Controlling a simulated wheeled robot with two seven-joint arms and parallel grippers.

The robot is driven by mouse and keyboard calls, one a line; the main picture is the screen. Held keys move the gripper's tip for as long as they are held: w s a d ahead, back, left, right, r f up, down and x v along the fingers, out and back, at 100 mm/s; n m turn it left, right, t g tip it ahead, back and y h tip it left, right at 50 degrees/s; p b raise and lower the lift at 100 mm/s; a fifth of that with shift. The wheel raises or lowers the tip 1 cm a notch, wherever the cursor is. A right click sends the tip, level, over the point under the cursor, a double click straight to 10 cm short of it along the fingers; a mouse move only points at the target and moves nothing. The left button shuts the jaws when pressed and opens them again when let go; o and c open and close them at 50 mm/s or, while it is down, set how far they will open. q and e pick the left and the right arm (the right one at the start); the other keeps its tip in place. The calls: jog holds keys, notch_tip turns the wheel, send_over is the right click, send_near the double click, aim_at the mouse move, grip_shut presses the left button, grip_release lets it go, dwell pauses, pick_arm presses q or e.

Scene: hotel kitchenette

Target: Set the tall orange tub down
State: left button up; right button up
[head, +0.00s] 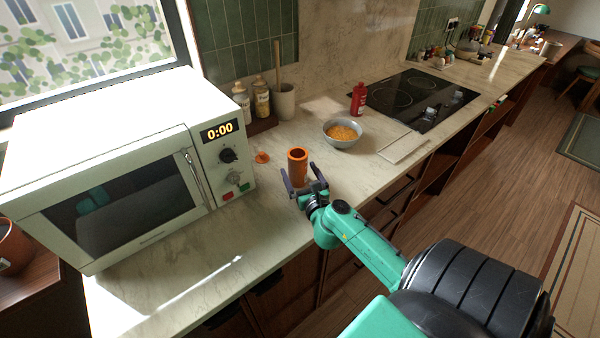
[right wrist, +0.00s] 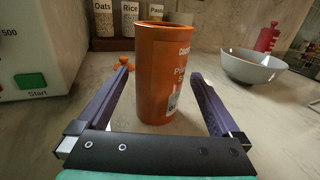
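The tall orange tub (head: 297,166) stands upright on the marble counter, right of the microwave, with its top open. In the right wrist view the tub (right wrist: 162,75) stands upright just beyond and between the finger ends, with its label facing right. My right gripper (head: 304,178) is open, with its two fingers apart. In the right wrist view a gap shows between each finger and the tub, and nothing is held. A small orange lid-like piece (head: 262,157) lies on the counter left of the tub. My left gripper is not in view.
The white microwave (head: 120,160) stands at the left. A grey bowl of orange food (head: 342,134) is behind and right of the tub. A red bottle (head: 358,98), jars (head: 262,97) and a black cooktop (head: 410,98) are farther back. The counter front is clear.

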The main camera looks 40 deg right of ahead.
jog(key=shift+r, duration=0.3)
jog(key=b+v, duration=0.2)
jog(key=v, duration=1)
jog(key=shift+s+b, duration=0.1)
jog(key=shift+b, duration=0.2)
jog(key=shift+f, duration=0.1)
